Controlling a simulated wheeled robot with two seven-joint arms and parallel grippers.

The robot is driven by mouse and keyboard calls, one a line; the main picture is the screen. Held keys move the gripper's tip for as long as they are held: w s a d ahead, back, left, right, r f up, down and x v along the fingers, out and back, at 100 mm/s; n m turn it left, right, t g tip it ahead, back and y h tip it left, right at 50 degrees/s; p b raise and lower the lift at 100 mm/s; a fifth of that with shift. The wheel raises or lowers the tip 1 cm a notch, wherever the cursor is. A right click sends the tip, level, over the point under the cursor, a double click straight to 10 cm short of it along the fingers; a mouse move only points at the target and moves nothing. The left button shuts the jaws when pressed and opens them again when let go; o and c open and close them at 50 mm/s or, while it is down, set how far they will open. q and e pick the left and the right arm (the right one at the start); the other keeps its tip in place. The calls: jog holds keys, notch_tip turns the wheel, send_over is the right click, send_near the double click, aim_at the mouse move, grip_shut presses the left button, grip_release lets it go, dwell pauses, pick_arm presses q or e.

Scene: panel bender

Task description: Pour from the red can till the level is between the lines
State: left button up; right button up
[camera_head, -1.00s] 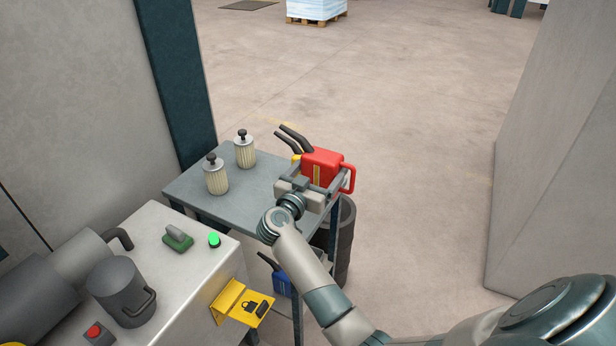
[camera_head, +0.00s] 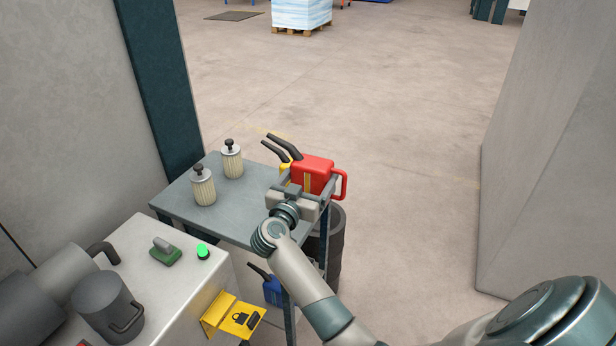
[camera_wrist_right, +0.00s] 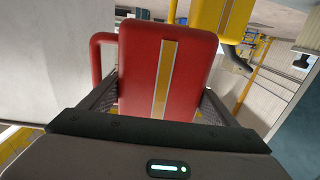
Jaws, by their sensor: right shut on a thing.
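The red can (camera_head: 314,174) has a dark spout pointing up and left and a handle on its right. It is at the far right corner of the grey table. My right gripper (camera_head: 293,192) is shut on the red can. In the right wrist view the red can (camera_wrist_right: 167,75) fills the space between the two fingers, its yellow stripe facing the camera. A yellow can (camera_head: 285,172) with a dark spout stands just behind it, mostly hidden. I cannot tell whether the red can touches the table. No level lines are readable. My left gripper is not in view.
The grey table (camera_head: 228,214) also holds two pale ribbed filters (camera_head: 203,187). A blue can (camera_head: 271,287) is below it. A machine cabinet (camera_head: 150,285) with a green button (camera_head: 203,251) and a dark lidded pot (camera_head: 107,307) is at the near left.

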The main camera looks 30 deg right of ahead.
pick_arm(q)
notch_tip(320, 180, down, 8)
jog(key=b, duration=0.7)
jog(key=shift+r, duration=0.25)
pick_arm(e)
jog(key=s+a+f+n+t+y, duration=0.3)
jog(key=s+a+y, duration=0.4)
jog(key=s+a, duration=0.3)
jog(key=s+a+f+n+t+y, duration=0.4)
jog(key=s+a+n+y, duration=0.4)
jog(key=s+a, duration=0.2)
jog(key=a+t, duration=0.1)
jog(key=a, duration=0.1)
jog(key=shift+s+a, duration=0.2)
jog(key=shift+a, duration=0.15)
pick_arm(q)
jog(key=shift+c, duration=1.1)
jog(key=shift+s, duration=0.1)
pick_arm(e)
jog(key=shift+s, duration=0.1)
